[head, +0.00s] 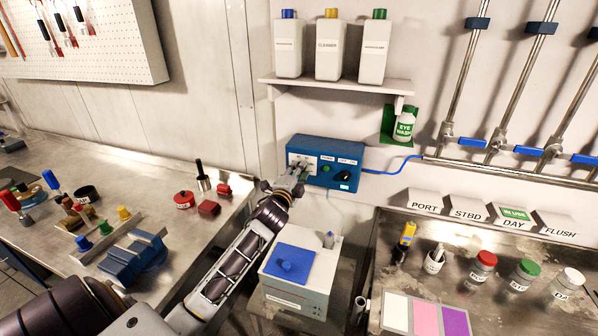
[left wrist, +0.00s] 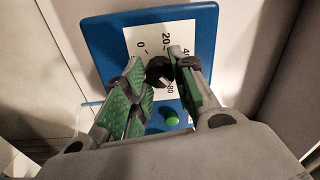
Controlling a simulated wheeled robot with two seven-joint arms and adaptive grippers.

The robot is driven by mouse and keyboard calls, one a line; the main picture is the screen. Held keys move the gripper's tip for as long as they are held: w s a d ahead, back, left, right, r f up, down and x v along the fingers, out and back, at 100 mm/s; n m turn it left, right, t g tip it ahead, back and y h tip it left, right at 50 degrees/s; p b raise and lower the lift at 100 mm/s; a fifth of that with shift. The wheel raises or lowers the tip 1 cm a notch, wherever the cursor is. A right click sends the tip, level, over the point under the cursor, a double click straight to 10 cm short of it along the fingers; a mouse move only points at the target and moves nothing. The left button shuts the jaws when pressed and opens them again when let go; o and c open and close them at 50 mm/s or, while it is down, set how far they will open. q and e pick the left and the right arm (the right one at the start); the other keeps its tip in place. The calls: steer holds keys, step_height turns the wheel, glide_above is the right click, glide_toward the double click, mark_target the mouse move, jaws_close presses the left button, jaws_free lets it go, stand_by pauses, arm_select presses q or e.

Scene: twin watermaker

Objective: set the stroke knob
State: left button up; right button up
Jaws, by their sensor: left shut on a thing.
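The blue dosing box (head: 318,143) is fixed to the wall below the shelf. It also fills the middle of the left wrist view (left wrist: 104,42). Its white dial plate (left wrist: 141,40) carries numbers, among them 0, 20 and 80. The black stroke knob (left wrist: 158,71) sits on this plate between the fingers of my left gripper (left wrist: 160,65). My left gripper (head: 297,177) is shut on the knob, and its fingers hide part of the knob and plate. A green button (left wrist: 172,118) lies below the knob. My right gripper is in neither view.
A white cabinet (head: 312,257) with a blue lid stands below. The shelf (head: 337,85) above holds bottles.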

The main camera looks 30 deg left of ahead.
arm_select(q)
steer(key=shift+f+n+y+p, duration=0.15)
steer(key=shift+n+p, duration=1.1)
steer(key=shift+n, duration=2.65)
steer(key=shift+r+n+y+p, duration=0.15)
steer(key=shift+n+p, duration=1.05)
steer(key=shift+n, duration=2.7)
steer(key=shift+f, duration=0.15)
steer(key=shift+d, duration=0.1)
steer(key=o, duration=1.1)
steer(key=shift+c, duration=0.2)
steer(key=shift+s, duration=0.15)
